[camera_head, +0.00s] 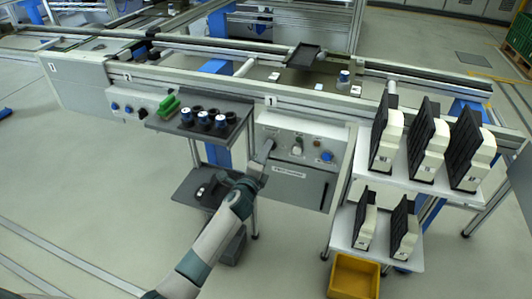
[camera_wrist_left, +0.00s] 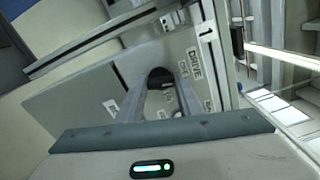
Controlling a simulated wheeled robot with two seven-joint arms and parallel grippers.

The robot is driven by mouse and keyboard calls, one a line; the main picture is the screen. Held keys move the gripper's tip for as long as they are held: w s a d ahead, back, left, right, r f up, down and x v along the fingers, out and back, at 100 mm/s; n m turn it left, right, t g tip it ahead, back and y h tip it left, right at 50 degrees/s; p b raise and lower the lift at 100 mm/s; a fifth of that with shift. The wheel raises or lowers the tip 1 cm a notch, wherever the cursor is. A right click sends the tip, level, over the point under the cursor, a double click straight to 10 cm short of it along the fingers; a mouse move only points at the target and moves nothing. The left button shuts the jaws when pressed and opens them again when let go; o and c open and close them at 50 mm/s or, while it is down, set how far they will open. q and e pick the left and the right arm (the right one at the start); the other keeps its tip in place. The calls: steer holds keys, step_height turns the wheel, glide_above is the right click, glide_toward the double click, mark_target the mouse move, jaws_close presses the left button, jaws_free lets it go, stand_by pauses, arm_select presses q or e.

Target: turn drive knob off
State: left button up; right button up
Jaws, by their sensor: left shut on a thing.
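The grey control panel (camera_head: 312,137) hangs on the front of the line's frame, marked 1. My left gripper (camera_head: 268,148) reaches up to the left part of this panel. In the left wrist view my gripper (camera_wrist_left: 160,84) is shut on a dark knob (camera_wrist_left: 158,75), with one finger on each side of it. A DRIVE label (camera_wrist_left: 194,66) is beside the fingers. In the head view the gripper hides the held knob, and its angle cannot be told. A pale knob (camera_head: 297,149) and a blue knob (camera_head: 327,156) sit farther right on the panel. My right gripper is out of view.
A dark tray with several blue-and-white cups (camera_head: 204,118) stands left of the panel. White shelves (camera_head: 347,192) with several black-and-cream parts stand to the right, above a yellow bin (camera_head: 353,276).

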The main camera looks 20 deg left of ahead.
arm_select(q)
steer(key=shift+n, duration=1.3)
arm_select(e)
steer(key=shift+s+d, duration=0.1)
arm_select(q)
steer(key=o, duration=1.1)
steer(key=shift+f, duration=0.1)
steer(key=shift+s, duration=0.15)
steer(key=s, duration=1.7)
steer(key=shift+s+a+b, duration=0.1)
steer(key=shift+a+b, duration=0.2)
steer(key=shift+a, duration=0.05)
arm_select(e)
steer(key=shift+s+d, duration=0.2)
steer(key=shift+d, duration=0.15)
